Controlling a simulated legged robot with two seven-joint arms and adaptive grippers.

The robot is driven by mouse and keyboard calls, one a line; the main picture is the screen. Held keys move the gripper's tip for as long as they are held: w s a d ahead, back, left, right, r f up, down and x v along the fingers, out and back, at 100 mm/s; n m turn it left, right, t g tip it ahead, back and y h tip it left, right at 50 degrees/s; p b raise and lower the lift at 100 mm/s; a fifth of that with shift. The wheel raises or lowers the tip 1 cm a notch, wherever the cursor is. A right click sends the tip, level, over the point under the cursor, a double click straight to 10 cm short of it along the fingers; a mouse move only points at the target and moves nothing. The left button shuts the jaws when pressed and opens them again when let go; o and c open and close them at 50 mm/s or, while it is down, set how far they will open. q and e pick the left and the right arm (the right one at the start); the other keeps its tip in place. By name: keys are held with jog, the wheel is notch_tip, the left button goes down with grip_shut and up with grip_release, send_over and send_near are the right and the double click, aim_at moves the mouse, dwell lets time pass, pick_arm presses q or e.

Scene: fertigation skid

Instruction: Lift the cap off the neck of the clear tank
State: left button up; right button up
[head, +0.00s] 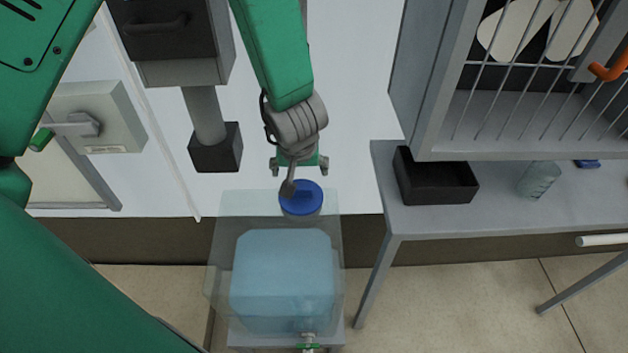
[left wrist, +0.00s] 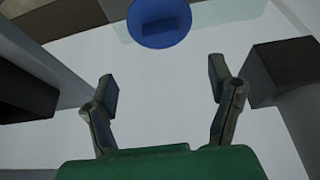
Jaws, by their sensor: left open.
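The clear tank (head: 222,250) stands in the lower middle of the head view, with light blue liquid inside. Its blue round cap (head: 301,199) sits on the neck at the tank's far side, and a raised bar crosses its top. In the left wrist view the cap (left wrist: 158,22) shows at the top edge, partly cut off. My left gripper (head: 299,166) is just beyond the cap in the head view. In the left wrist view its two fingers (left wrist: 163,85) are spread wide with nothing between them, and the cap lies ahead of them. My right gripper is not in view.
A grey bench (head: 440,218) on the right bears a black open bin (head: 435,180) and a clear bottle (head: 538,180). A barred cabinet (head: 432,110) hangs above it. A dark box on a grey pipe (head: 205,115) is left of my arm. A small valve (head: 308,343) is at the tank's front.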

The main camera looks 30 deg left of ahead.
aim_at(299, 187)
pick_arm(q)
jog(key=x, duration=0.2)
jog(key=d+b+x, duration=0.1)
jog(key=x, duration=0.2)
jog(key=shift+s+f, duration=0.1)
jog(key=shift+f, duration=0.1)
jog(key=a+f, duration=0.1)
jog(key=f, duration=0.1)
jog(key=w+a+f+b, duration=0.1)
jog(key=a+f, duration=0.1)
jog(key=shift+w+f, duration=0.15)
jog(key=shift+w, duration=0.05)
jog(key=shift+d+b+x, duration=0.2)
jog(key=shift+b+x, duration=0.15)
jog(key=shift+x, duration=0.75)
jog(key=shift+w+d+f, duration=0.2)
jog(key=shift+w+d, duration=0.05)
jog(key=shift+w, duration=0.05)
jog(key=shift+d+r, duration=0.1)
jog(key=shift+d, duration=0.15)
jog(key=shift+a, duration=0.4)
jog(key=c, duration=1.3)
jog(key=shift+s+a+f, duration=0.1)
jog(key=shift+a+f, duration=0.1)
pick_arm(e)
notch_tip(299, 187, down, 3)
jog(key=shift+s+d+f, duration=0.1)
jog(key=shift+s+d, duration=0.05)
